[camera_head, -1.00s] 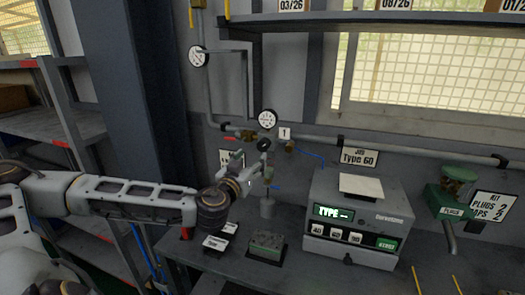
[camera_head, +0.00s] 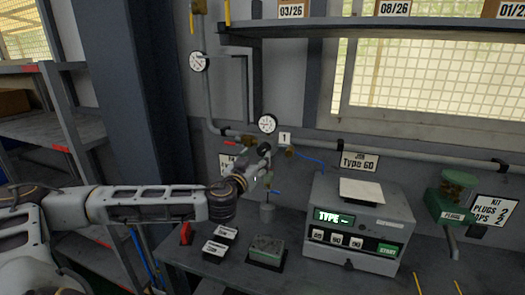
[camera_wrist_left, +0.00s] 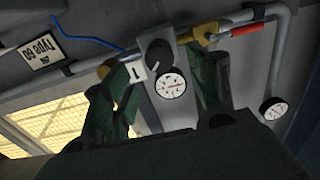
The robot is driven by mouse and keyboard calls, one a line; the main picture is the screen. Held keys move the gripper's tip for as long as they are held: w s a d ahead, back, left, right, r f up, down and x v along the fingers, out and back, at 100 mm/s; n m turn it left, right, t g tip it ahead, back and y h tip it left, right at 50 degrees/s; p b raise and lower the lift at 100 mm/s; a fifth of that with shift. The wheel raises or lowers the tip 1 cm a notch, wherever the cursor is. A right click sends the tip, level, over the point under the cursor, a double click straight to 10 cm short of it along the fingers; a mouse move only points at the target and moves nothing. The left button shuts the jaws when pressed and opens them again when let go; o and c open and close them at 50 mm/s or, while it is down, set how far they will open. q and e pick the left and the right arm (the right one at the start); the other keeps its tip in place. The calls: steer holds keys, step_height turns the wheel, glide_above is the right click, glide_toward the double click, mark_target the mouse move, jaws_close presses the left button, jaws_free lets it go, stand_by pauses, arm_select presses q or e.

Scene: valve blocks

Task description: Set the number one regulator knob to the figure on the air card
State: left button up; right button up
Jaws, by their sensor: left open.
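The number one regulator has a dark round knob (camera_head: 264,149) below a white gauge (camera_head: 267,124) on the wall pipe, with a "1" label (camera_head: 285,138) beside it. The wrist view shows the knob (camera_wrist_left: 159,52), the gauge (camera_wrist_left: 171,85) and the label (camera_wrist_left: 136,72). My left gripper (camera_head: 260,163) is open and close to the knob. In the wrist view its green fingers (camera_wrist_left: 160,68) stand either side of the knob, with gaps on both sides. A white wall card (camera_head: 227,162), perhaps the air card, is mostly hidden behind my left gripper; its figure cannot be read. My right gripper is out of view.
A grey machine (camera_head: 355,225) with a lit display stands on the bench to the right. A green-grey block (camera_head: 266,250) and small labelled plates (camera_head: 216,247) lie below the gripper. A "Type 60" sign (camera_head: 358,162) hangs on the wall. A blue-handled valve sits below the knob.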

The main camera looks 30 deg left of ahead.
mark_target(262, 152)
arm_select(q)
steer(key=shift+p+x, duration=0.45)
steer(key=shift+x, duration=1)
steer(key=shift+p+x, duration=0.65)
steer(key=shift+x, duration=1.15)
steer(key=shift+w, duration=0.35)
steer(key=c, duration=1)
steer(key=shift+c, duration=0.2)
